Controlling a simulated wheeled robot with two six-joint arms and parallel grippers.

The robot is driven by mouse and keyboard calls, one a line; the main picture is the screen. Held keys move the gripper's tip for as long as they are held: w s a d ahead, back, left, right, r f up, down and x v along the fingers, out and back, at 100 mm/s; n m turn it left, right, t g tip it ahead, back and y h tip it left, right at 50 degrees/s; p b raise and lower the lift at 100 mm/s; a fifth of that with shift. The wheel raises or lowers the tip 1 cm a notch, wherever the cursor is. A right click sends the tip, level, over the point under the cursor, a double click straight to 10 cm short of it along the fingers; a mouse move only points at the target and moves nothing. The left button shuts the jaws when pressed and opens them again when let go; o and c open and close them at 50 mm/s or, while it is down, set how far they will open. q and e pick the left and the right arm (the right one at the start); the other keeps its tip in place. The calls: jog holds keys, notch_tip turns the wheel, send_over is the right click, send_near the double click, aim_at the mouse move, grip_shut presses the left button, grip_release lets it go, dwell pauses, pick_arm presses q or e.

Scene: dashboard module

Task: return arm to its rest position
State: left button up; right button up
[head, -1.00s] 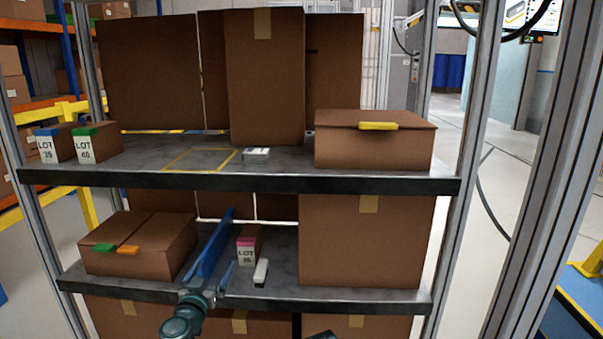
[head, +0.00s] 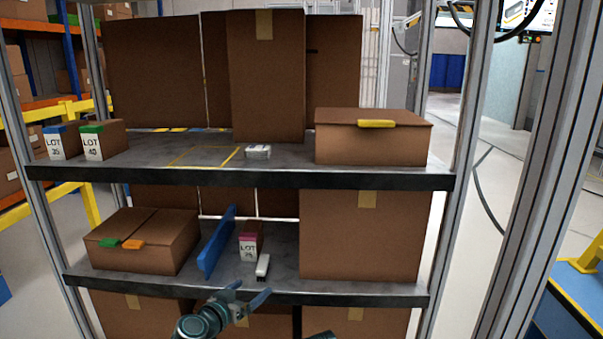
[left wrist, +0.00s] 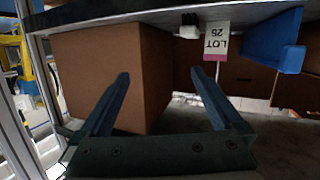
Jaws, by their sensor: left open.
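My left gripper (head: 247,296) is at the bottom of the head view, in front of the lower shelf's front edge. Its two fingers are spread apart with nothing between them. In the left wrist view the open fingers (left wrist: 160,80) also show empty. That view is upside down, with the big carton (left wrist: 110,70), the LOT 25 label (left wrist: 216,42) and the blue panel (left wrist: 270,42) beyond the fingers. The gripper looks clear of them all. My right gripper cannot be made out; only a small dark part shows at the head view's bottom edge.
On the lower shelf (head: 200,288) stand a carton with green and orange tabs (head: 145,240), the upright blue panel (head: 216,243), a LOT box with a pink top (head: 249,245), a small white item (head: 262,266) and a large carton (head: 360,235). The upper shelf (head: 240,177) overhangs them.

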pick_arm(q)
jog(key=s+d+f+g+y, duration=0.1)
jog(key=s+d+f+g, duration=0.2)
jog(key=s+f+g, duration=0.7)
jog(key=s+a+f+n+g+y, duration=0.3)
jog(key=s+a+f+n+y, duration=0.15)
jog(key=s+a+f, duration=0.2)
jog(key=s+d+m+g+y, duration=0.1)
jog(key=s+d+m, duration=0.3)
jog(key=d, duration=0.7)
jog(key=shift+s+y, duration=0.55)
jog(key=shift+s, duration=0.55)
